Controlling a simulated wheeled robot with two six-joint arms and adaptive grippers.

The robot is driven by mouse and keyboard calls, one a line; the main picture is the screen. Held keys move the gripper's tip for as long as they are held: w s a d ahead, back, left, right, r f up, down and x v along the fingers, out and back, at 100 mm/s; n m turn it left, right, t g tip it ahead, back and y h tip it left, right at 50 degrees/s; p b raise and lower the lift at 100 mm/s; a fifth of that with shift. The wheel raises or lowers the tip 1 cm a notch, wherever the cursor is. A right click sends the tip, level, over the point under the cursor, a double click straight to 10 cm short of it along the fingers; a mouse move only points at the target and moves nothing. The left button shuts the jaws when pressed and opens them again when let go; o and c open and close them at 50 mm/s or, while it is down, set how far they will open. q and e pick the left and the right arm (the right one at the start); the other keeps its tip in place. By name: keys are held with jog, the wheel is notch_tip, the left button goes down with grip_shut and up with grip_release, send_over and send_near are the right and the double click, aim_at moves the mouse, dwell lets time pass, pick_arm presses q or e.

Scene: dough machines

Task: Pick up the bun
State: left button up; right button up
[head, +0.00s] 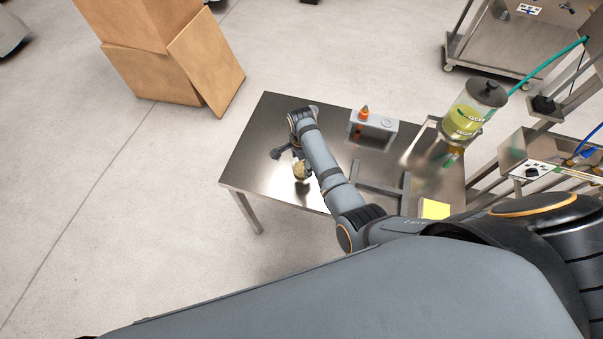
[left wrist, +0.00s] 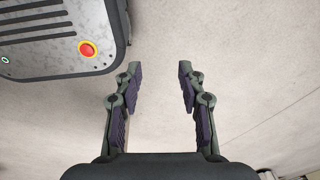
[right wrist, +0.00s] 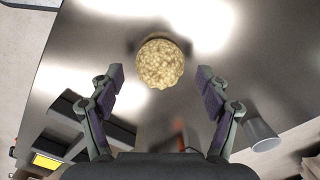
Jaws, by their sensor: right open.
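The bun (head: 299,171) is a round, pale yellow, bumpy piece on the steel table (head: 262,127), near its left side. In the right wrist view the bun (right wrist: 161,62) is centred just ahead of the fingers, with a gap on both sides. My right gripper (right wrist: 160,76) is open and empty. In the head view my right gripper (head: 286,154) is beside the bun, and my wrist and forearm hide part of the table. My left gripper (left wrist: 159,68) is open and empty above the floor, and it does not show in the head view.
A grey stand with an orange-tipped piece (head: 364,114) stands at the table's back. A dispenser with yellow-green contents (head: 466,118) is at the right. A yellow block (head: 434,209) is near the front right. Cardboard boxes (head: 165,60) stand on the floor.

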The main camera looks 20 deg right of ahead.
notch_tip(320, 180, down, 2)
jog(key=shift+b, duration=0.35)
jog(key=shift+r, duration=0.2)
jog(key=shift+c, duration=1.4)
jog(key=c, duration=0.7)
jog(key=shift+c, duration=1.4)
pick_arm(q)
jog(key=shift+w+f, duration=0.55)
jog(key=shift+f, duration=0.3)
pick_arm(e)
jog(key=shift+c, duration=0.2)
